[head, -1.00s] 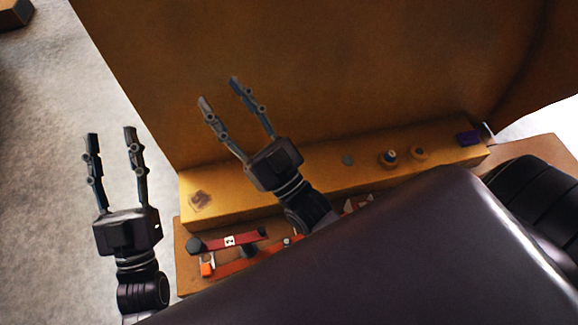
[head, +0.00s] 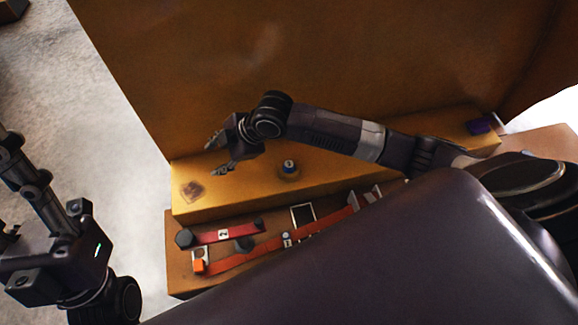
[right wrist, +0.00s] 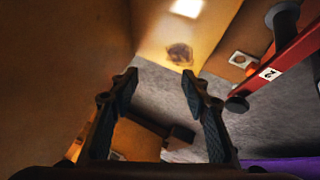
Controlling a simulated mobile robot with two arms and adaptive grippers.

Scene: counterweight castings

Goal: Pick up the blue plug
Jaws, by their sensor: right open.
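A small round plug (head: 289,164), bluish with a pale marked top, sits in a tan ring on the yellow ledge (head: 235,190). My right gripper (head: 217,155) is open and empty, to the left of this plug and apart from it, with its fingers pointing left. In the right wrist view the open fingers (right wrist: 158,82) have nothing between them, and I cannot make out the plug there. My right arm hides part of the ledge to the right of the plug. My left gripper (head: 14,208) is open at the left edge, its fingertips partly out of view.
A tall tan wall (head: 300,50) rises behind the ledge. Below the ledge lie a red bar (head: 205,237) and a longer orange-red bar (head: 250,258). A purple block (head: 480,123) stands at the ledge's right end. Grey floor (head: 100,120) is clear at left.

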